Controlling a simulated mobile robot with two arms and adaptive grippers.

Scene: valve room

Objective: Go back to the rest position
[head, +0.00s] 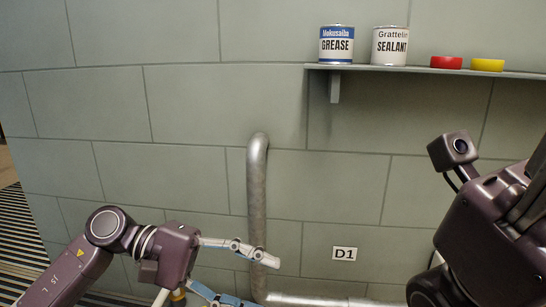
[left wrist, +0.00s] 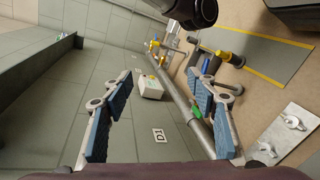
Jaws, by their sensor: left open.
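My left gripper (head: 264,283) reaches in from the lower left in the head view, in front of the wall and the grey pipe (head: 257,190). Its blue-padded fingers are spread apart. The left wrist view shows both fingers of this gripper (left wrist: 160,85) wide apart with nothing between the pads. My right arm stands at the right edge of the head view, with its purple wrist parts and small camera raised. The fingers of my right gripper do not show.
A wall shelf (head: 430,71) holds a grease can (head: 337,46), a sealant can (head: 389,46), a red disc (head: 446,62) and a yellow disc (head: 487,65). A D1 label (head: 344,254) is on the wall. The left wrist view shows a white box (left wrist: 148,87) and a metal plate (left wrist: 288,134).

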